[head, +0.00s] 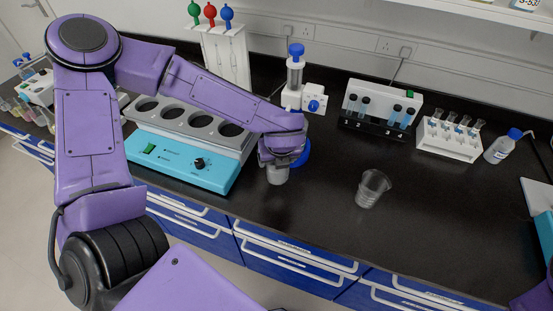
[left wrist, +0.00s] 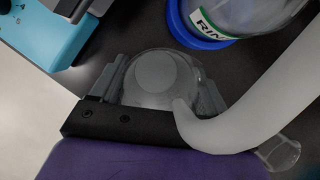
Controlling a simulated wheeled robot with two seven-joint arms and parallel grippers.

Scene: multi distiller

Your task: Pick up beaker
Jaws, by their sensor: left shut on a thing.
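My left gripper (head: 277,152) is at the bench to the right of the turquoise device. It is shut on a clear round glass beaker (left wrist: 158,80), which sits between its two fingers in the left wrist view. In the head view the lower part of this beaker (head: 278,175) shows under the gripper; I cannot tell if it touches the bench. A second clear beaker (head: 372,187) stands on the open bench to the right, apart from the gripper. My right gripper is not in view.
A turquoise heater with several round wells (head: 180,158) stands left of the gripper. A labelled bottle with a blue base (left wrist: 228,25) and a white curved tube (left wrist: 265,95) are close beside it. Tube racks (head: 448,140) stand at the back right.

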